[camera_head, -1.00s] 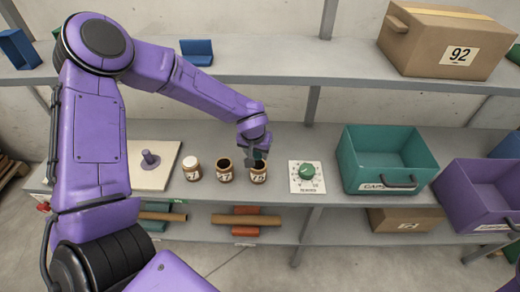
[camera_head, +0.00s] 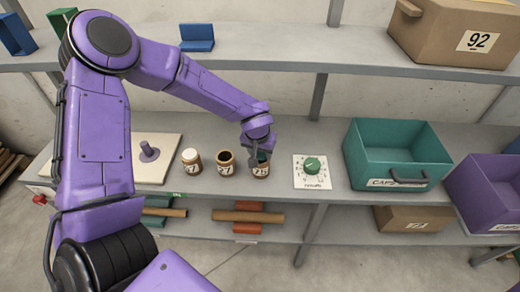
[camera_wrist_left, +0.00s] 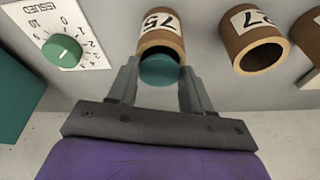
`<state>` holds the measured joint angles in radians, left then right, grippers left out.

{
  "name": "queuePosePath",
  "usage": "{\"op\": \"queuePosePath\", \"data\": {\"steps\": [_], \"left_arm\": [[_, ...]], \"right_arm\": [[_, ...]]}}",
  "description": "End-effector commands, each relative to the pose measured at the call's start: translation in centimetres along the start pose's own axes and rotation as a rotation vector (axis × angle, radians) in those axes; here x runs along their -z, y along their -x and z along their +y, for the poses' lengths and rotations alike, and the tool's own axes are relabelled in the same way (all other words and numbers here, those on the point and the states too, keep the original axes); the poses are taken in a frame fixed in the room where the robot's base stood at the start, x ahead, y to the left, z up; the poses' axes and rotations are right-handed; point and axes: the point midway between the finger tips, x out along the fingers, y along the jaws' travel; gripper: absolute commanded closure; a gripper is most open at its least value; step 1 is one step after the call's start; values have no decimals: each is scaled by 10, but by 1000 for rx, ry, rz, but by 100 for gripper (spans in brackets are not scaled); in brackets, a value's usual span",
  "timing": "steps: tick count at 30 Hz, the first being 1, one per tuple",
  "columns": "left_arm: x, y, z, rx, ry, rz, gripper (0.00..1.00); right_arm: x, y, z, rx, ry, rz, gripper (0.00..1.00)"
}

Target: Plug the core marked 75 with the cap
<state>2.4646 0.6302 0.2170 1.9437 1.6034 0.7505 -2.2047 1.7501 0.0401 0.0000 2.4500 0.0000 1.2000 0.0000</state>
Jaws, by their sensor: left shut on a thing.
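The brown core marked 75 (camera_head: 261,171) stands upright on the middle shelf, at the right end of a row of cores. It also shows in the left wrist view (camera_wrist_left: 160,28), its open end partly covered. My left gripper (camera_head: 259,157) is right at the top of this core. It is shut on the teal cap (camera_wrist_left: 159,70), which overlaps the core's mouth in the wrist view. My right gripper is not in view.
An open core (camera_head: 226,162) and a white-topped core (camera_head: 191,161) stand to the left. A board with a purple peg (camera_head: 149,151) is further left. A dial panel with a green knob (camera_head: 312,165) and a teal CAPS bin (camera_head: 397,163) are to the right.

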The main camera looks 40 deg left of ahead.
Motion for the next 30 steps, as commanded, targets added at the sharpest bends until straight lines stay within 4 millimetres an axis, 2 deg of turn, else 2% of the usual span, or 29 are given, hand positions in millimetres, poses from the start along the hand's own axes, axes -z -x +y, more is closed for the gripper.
{"op": "queuePosePath", "data": {"steps": [8, 9, 11, 21, 23, 30], "left_arm": [[0, -1, 0, 0, 1, 0, 78], [0, -1, 0, 0, 1, 0, 37], [0, -1, 0, 0, 1, 0, 21], [0, 5, 0, -1, 2, 2, 21], [1, 14, 0, -2, 3, 4, 21], [1, 72, 0, -3, 3, 4, 21]], "right_arm": [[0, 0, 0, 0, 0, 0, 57], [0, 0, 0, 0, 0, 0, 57], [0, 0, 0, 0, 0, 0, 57], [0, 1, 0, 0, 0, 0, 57], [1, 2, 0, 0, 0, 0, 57], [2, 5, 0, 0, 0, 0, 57]]}}
